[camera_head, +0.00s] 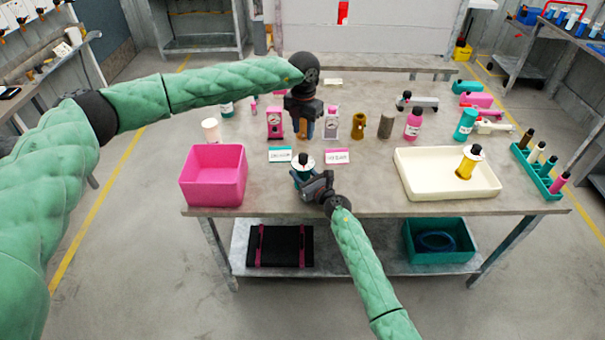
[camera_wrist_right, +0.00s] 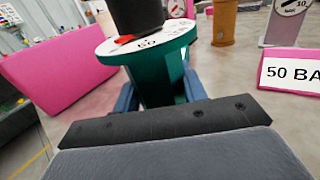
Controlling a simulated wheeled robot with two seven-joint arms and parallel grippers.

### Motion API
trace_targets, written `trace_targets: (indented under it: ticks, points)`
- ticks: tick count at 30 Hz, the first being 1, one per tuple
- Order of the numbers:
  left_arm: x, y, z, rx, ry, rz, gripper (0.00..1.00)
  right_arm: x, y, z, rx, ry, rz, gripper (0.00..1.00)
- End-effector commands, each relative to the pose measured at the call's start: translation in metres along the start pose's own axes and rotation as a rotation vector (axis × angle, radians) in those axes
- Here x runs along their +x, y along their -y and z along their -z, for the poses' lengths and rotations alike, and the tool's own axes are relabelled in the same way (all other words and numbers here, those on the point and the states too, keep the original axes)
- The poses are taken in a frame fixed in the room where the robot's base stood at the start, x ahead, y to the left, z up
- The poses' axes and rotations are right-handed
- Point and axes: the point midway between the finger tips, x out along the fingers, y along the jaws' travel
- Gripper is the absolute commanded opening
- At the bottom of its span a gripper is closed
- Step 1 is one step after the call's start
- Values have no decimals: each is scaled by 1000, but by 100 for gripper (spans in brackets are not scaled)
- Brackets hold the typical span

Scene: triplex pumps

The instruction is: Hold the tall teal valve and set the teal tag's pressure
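The teal valve (camera_head: 299,175) stands near the table's front middle, with a black knob over a white dial. It shows close up in the right wrist view (camera_wrist_right: 160,82), where a red pointer lies on the dial. My right gripper (camera_wrist_right: 160,92) has its blue fingers on both sides of the valve's body. The teal tag (camera_head: 280,155) lies just behind the valve; its figure is too small to read surely. A white tag with pink edge (camera_head: 337,156) beside it reads 50 BAR. My left gripper (camera_head: 303,129) points down among the gauges behind; its finger gap is unclear.
A pink bin (camera_head: 213,188) stands left. A cream tray (camera_head: 421,188) at right holds a yellow valve (camera_head: 467,164). A pink gauge unit (camera_head: 274,124), a white gauge unit (camera_head: 331,122) and a brass cylinder (camera_head: 358,126) stand behind. Several bottles stand back right.

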Motion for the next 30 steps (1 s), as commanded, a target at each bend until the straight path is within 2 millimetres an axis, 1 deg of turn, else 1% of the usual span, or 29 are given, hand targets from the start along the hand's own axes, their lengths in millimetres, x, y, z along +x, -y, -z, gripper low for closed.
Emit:
trace_targets:
  ticks: [1,3,5,6,8,10,12,17,30]
  points:
    - [0,0,0,0,0,0,36,0,0,0,0,0,0,32]
    - [0,0,0,0,0,0,36,0,0,0,0,0,0,18]
    - [0,0,0,0,0,0,36,0,0,0,0,0,0,7]
    - [0,0,0,0,0,0,44,0,0,0,0,0,0,7]
    - [2,0,1,0,-2,2,54,0,0,0,0,0,0,7]
    - [2,2,0,-2,1,11,54,0,0,0,0,0,0,7]
    - [-3,4,-2,12,12,19,54,0,0,0,0,0,0,7]
    - [-7,4,-2,166,15,18,54,0,0,0,0,0,0,7]
    - [-16,2,-3,784,18,6,54,0,0,0,0,0,0,7]
